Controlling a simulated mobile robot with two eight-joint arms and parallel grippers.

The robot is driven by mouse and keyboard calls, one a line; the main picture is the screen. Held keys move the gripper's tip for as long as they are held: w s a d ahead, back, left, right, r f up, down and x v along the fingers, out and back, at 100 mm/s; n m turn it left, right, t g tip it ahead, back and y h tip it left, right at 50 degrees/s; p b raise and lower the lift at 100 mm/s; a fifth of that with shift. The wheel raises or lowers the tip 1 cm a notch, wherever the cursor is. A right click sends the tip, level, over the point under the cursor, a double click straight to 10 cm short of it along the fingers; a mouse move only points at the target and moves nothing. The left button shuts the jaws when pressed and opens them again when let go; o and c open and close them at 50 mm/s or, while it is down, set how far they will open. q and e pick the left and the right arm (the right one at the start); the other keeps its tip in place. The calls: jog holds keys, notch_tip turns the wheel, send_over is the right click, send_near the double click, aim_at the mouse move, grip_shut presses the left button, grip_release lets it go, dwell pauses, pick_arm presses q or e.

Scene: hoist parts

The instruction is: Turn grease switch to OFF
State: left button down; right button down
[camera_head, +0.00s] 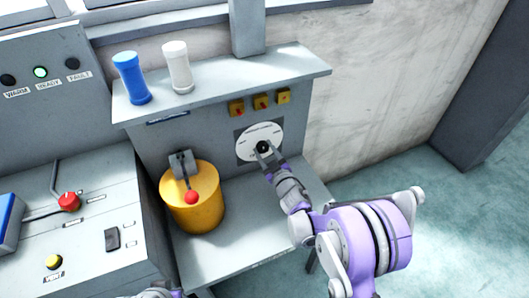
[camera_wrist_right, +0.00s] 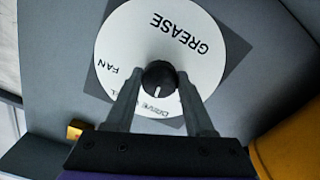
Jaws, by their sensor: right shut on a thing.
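The switch is a round white dial plate (camera_head: 245,137) on a dark square, on the front of the grey panel, with a black knob (camera_head: 263,147) at its centre. In the right wrist view the white plate (camera_wrist_right: 120,45) reads GREASE and FAN, with DRIVE partly hidden behind the fingers; I see no OFF label. My right gripper (camera_head: 262,153) is shut on the black knob, which shows between its fingertips (camera_wrist_right: 158,80) in the wrist view.
A yellow drum (camera_head: 196,212) with a red-knobbed lever (camera_head: 191,197) stands left of the dial. Blue (camera_head: 130,78) and white (camera_head: 178,68) cylinders stand on the shelf above. Small yellow switches (camera_head: 262,103) sit over the dial. A console (camera_head: 90,235) is at left.

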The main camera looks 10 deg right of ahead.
jog(key=n, duration=0.5)
jog(key=shift+n+b, duration=0.3)
jog(key=shift+b, duration=0.1)
jog(key=n, duration=0.5)
jog(key=shift+n, duration=0.3)
jog(key=shift+c, duration=1.3)
grip_release()
jog(key=v, duration=1.1)
jog(key=shift+w+r, duration=0.1)
jog(key=shift+r, duration=0.05)
